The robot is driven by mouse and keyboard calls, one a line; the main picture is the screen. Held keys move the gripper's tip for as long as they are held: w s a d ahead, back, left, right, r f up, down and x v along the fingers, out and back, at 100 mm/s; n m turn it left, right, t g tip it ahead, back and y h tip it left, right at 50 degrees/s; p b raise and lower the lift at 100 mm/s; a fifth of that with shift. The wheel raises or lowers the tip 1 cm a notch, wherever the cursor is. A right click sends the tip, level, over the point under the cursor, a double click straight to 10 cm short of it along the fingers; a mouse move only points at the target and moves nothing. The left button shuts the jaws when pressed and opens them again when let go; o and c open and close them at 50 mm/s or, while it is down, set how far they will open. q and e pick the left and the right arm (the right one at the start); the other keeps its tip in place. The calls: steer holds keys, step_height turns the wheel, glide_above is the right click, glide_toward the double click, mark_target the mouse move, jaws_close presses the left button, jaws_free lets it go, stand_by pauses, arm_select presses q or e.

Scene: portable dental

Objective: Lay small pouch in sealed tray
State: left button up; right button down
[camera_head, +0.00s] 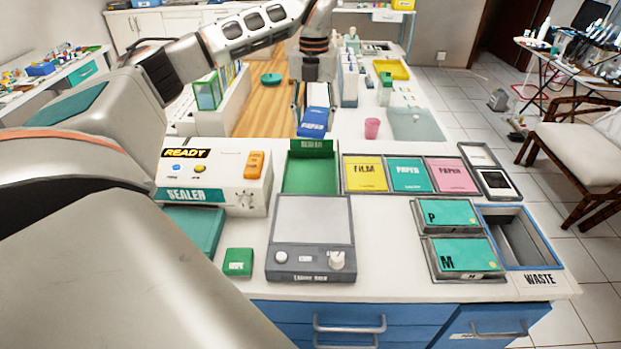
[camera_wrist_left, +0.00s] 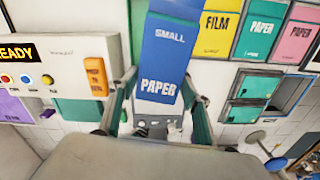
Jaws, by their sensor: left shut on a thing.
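My left gripper (camera_head: 312,108) reaches in from above and is shut on a blue small paper pouch (camera_head: 313,125). In the left wrist view the pouch (camera_wrist_left: 167,55), marked SMALL and PAPER, sits between the two fingers of the gripper (camera_wrist_left: 162,88). The green sealed tray (camera_head: 311,146), with a raised label plate at its back, lies on the white counter in front of the pouch in the head view. The tray looks empty, and the pouch appears held up beyond its back edge. My right gripper is not in view.
The sealer (camera_head: 213,178) stands left of the tray. FILM (camera_head: 364,172) and paper bins stand right of it, and a grey device (camera_head: 310,235) stands in front. A blue-rimmed waste opening (camera_head: 520,240) is at the right. A pink cup (camera_head: 372,128) stands behind the bins.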

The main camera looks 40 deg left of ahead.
mark_target(310, 187)
arm_select(q)
steer(key=shift+a+n, duration=0.5)
steer(key=shift+n, duration=0.4)
step_height(310, 187, down, 20)
steer(key=shift+r, duration=0.15)
steer(key=o, duration=1.1)
steer(key=shift+f, duration=0.2)
steer(key=shift+o, duration=0.2)
step_height(310, 187, up, 12)
steer(key=shift+r+b, duration=0.2)
steer(key=shift+b, duration=0.2)
